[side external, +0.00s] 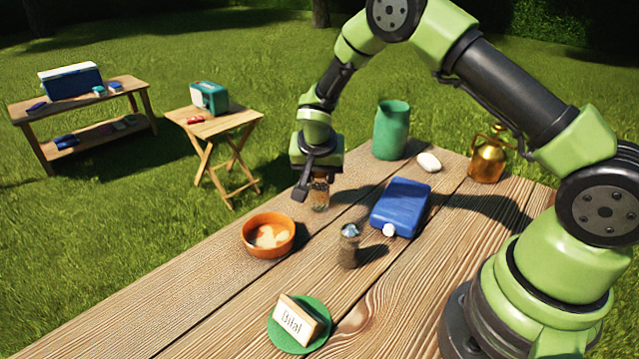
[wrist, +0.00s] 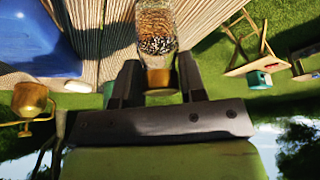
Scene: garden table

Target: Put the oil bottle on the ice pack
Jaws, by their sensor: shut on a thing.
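My gripper (side external: 318,178) is shut on a clear glass bottle (side external: 319,196) with speckled brown, grainy contents. The wrist view shows its glass body (wrist: 155,28) and gold cap, with the cap between my fingers (wrist: 158,82). The contents look like peppercorns, and I cannot tell whether this is the oil bottle. It is upright over the table's left part; I cannot tell whether its base touches the wood. The blue ice pack (side external: 402,205), with a white cap, lies flat to its right, apart from it. A blue surface (wrist: 40,38) fills the upper left of the wrist view.
A small dark jar with a grey top (side external: 348,248) stands in front of the ice pack. An orange bowl (side external: 268,248), a name sign (side external: 300,318) on a green disc, a green pitcher (side external: 391,130), a white oval object (side external: 428,162) and a gold jug (side external: 487,160) stand around.

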